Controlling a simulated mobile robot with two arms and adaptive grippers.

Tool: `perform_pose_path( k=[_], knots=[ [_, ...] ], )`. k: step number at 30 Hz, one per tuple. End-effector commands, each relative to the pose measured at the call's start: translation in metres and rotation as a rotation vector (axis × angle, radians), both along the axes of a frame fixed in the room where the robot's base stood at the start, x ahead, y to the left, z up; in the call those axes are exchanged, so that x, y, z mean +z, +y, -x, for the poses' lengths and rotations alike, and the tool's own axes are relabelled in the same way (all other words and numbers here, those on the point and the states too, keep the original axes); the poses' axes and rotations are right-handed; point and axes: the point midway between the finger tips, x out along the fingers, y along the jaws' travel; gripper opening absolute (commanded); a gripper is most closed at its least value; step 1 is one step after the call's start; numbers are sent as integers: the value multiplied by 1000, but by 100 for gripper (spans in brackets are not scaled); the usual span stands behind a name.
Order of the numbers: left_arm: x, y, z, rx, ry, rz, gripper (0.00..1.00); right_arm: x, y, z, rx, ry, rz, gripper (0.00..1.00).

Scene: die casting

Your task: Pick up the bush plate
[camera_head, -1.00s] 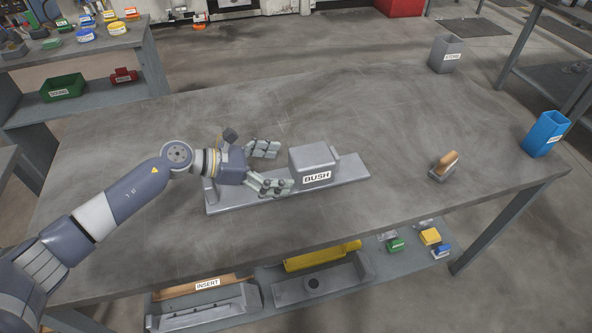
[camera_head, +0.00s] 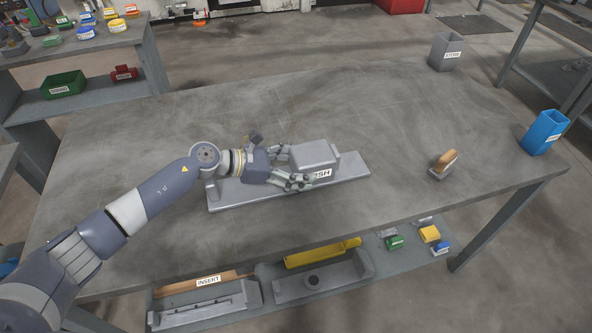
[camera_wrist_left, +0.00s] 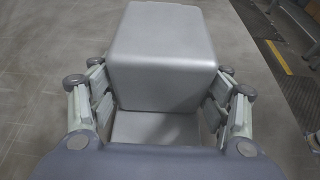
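The bush plate is a grey metal bar (camera_head: 238,197) lying flat on the table, with a boxy grey block (camera_head: 318,153) standing on it. The block's BUSH label is partly covered by my near finger. My left gripper (camera_head: 297,168) is open, its fingers on either side of the block. In the left wrist view the block (camera_wrist_left: 165,50) sits between the two fingers (camera_wrist_left: 163,82), which are close to its sides; firm contact is not visible. My right gripper is not in view.
The grey table (camera_head: 400,115) is mostly clear around the plate. A wooden-handled piece (camera_head: 444,163), a blue bin (camera_head: 545,134) and a grey bin (camera_head: 446,53) stand to the right. A lower shelf holds INSERT-labelled parts (camera_head: 205,298).

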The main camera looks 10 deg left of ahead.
Motion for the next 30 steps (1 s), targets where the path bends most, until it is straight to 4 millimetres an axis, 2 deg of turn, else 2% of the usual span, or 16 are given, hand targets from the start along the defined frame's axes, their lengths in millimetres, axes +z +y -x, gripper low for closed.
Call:
perform_pose_path(
  k=[1, 3, 5, 14, 20, 24, 30],
  knots=[
    [-1, 0, 0, -1, 1, -1, 24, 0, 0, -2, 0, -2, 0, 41],
    [-1, 0, 0, -1, 1, -1, 10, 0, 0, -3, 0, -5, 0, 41],
    [4, -1, -1, 0, -4, 5, 6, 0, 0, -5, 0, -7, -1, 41],
    [7, -1, -1, 0, -4, 5, 6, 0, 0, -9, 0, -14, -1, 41],
    [22, 0, -1, -1, -9, 3, 6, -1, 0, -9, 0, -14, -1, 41],
    [40, -1, -1, -1, -10, 5, 6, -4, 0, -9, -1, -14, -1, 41],
    [41, -2, 22, -2, -5, 3, 6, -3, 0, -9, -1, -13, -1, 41]
  ],
)
